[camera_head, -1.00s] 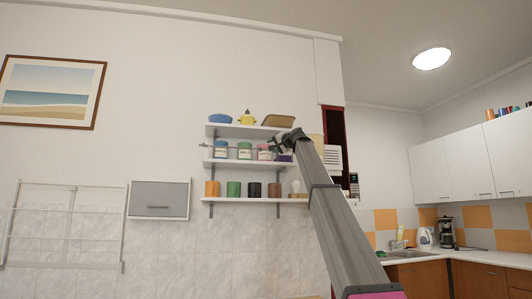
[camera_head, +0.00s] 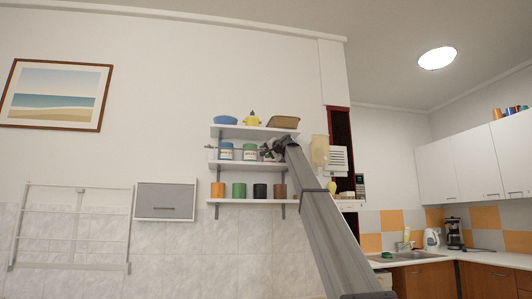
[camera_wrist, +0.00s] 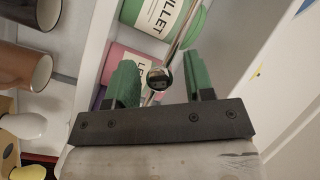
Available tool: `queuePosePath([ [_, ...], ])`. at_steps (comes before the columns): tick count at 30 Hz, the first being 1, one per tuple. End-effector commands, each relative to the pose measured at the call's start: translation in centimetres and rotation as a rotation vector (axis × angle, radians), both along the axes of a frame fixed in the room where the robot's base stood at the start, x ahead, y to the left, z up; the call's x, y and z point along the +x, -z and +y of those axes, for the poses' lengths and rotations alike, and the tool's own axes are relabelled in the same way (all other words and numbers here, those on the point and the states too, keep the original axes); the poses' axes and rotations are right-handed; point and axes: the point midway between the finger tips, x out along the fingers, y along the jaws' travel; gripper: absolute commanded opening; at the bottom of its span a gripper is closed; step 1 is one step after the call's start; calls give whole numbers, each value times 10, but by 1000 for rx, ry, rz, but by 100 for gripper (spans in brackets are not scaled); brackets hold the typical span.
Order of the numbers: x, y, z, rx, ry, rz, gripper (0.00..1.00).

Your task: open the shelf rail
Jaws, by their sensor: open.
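The shelf rail is a thin metal rod (camera_head: 239,151) along the front of the middle shelf, before the jars; its right part is hidden by my arm in the head view. In the wrist view the rod (camera_wrist: 184,28) runs down to a dark round knob (camera_wrist: 159,78). My gripper (camera_wrist: 162,76) is open, with one green finger to each side of the knob. I cannot tell whether either finger touches it. In the head view my gripper (camera_head: 274,149) is at the right end of the middle shelf.
A green-lidded millet jar (camera_wrist: 156,16) and a pink jar (camera_wrist: 127,63) stand behind the rail. Cups (camera_wrist: 24,70) stand on the lower shelf (camera_head: 230,201). A grey cabinet (camera_head: 166,201) hangs at the left.

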Motion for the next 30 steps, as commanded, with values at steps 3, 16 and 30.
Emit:
queuePosePath([
  [3, 0, 0, 0, 0, 0, 0, 48],
  [16, -2, 1, -1, 4, 0, -12, 0],
  [30, -13, 17, -4, 77, 0, -258, 0],
])
